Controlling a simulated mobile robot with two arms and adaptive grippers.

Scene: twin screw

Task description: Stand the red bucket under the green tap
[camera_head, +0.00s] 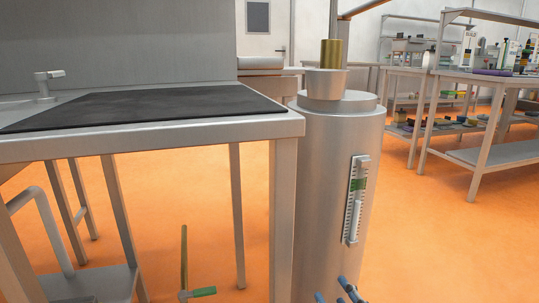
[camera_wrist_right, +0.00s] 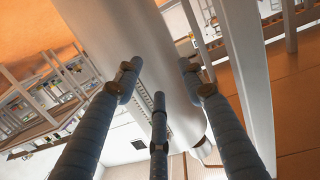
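No red bucket shows in either view. A small green lever (camera_head: 202,292) on a grey fitting shows at the bottom of the head view, beside a thin upright brass-coloured rod (camera_head: 184,258). I cannot tell whether this is the green tap. My right gripper (camera_head: 340,292) shows only as blue fingertips at the bottom edge of the head view, in front of the grey cylinder's foot. In the right wrist view its fingers (camera_wrist_right: 158,85) are spread apart with nothing between them. My left gripper is out of view.
A metal table (camera_head: 210,131) with a black mat (camera_head: 150,105) fills the left. A tall grey cylinder (camera_head: 325,200) with a gauge (camera_head: 356,200) stands beside it. Shelved benches (camera_head: 480,155) stand at the back right. Orange floor (camera_head: 430,240) is clear at right.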

